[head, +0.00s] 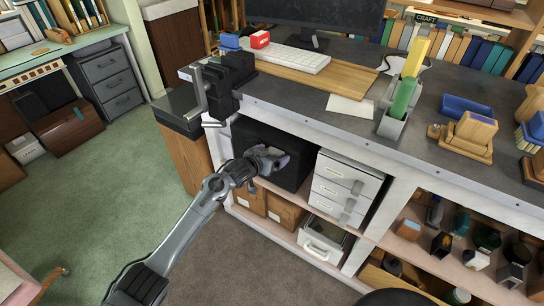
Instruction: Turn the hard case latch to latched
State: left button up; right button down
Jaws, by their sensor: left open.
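A black hard case (300,142) sits on the upper shelf under the workbench. My left gripper (275,158) is in front of the case's front face, with its fingers toward it. The gripper is open. A small purple-grey piece shows at the fingertips; I cannot tell whether it is the latch or part of the gripper. The latch cannot be made out clearly, and its position cannot be read. Whether the fingers touch the case cannot be told. My right gripper is out of view.
A white drawer unit (341,186) stands right of the case. Cardboard boxes (284,212) and a grey bin (326,240) are on the shelf below. A black vise (232,75) is clamped at the bench corner above. The green carpet (120,205) at left is mostly clear.

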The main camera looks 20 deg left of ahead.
pick_arm(q)
jog(key=shift+w, duration=0.2)
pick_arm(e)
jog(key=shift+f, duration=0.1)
pick_arm(q)
jog(key=shift+c, duration=0.3)
jog(key=c, duration=1)
